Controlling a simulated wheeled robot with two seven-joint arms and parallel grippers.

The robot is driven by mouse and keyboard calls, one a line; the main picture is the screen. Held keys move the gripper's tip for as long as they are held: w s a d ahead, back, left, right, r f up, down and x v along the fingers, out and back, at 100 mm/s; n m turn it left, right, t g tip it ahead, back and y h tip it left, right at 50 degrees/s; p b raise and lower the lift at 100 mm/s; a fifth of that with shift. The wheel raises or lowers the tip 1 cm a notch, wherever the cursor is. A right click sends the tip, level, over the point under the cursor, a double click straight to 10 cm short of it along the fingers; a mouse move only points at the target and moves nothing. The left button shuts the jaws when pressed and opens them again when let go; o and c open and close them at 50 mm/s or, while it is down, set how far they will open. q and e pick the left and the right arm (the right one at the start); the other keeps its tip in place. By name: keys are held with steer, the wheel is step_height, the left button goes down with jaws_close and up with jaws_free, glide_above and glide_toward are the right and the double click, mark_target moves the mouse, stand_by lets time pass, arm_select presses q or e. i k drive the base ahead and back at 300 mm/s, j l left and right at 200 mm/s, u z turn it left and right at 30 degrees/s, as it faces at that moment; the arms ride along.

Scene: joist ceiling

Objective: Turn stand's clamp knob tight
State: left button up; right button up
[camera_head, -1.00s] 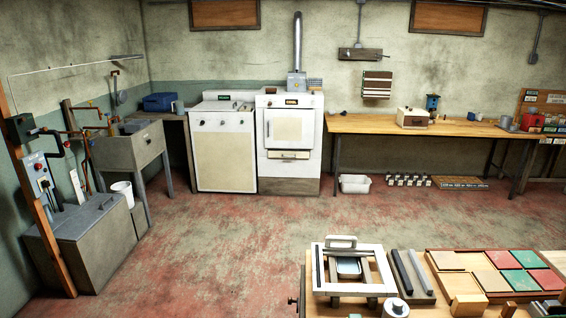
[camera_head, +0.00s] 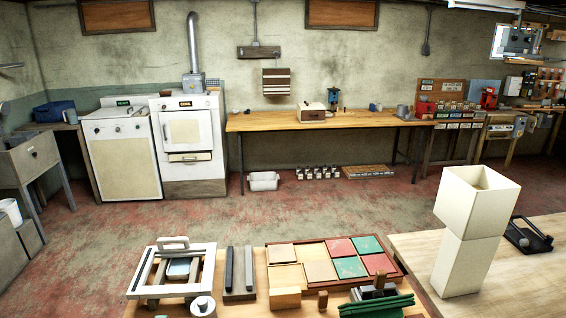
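No clamp knob can be made out for certain. A pale frame-shaped stand (camera_head: 172,270) with a handle on top sits at the left of the near table. A small round grey knob-like piece (camera_head: 203,306) is at its front right, cut by the bottom edge. A low black stand-like device (camera_head: 529,236) with a grey ball-like part lies on the right table; I cannot tell which one is the task's stand. Neither of my grippers is in view.
A tray of coloured tiles (camera_head: 333,262), dark bars (camera_head: 239,271) and green strips (camera_head: 376,306) crowd the near table. A tall pale open-topped box (camera_head: 469,235) stands on the right table. Red-grey floor (camera_head: 250,222) is clear toward the back workbench (camera_head: 310,122).

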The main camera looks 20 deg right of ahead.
mark_target(525, 242)
steer(key=l+z, duration=0.15)
steer(key=l, duration=0.55)
steer(key=k+l+z, duration=0.15)
steer(key=l, duration=0.55)
steer(key=l+z, duration=0.2)
steer(key=l, duration=0.5)
steer(key=i+l+z, duration=0.15)
steer(key=l, duration=0.55)
steer(key=l+z, duration=0.15)
steer(key=l, duration=0.55)
steer(key=i+l+z, duration=0.15)
steer(key=l, duration=0.5)
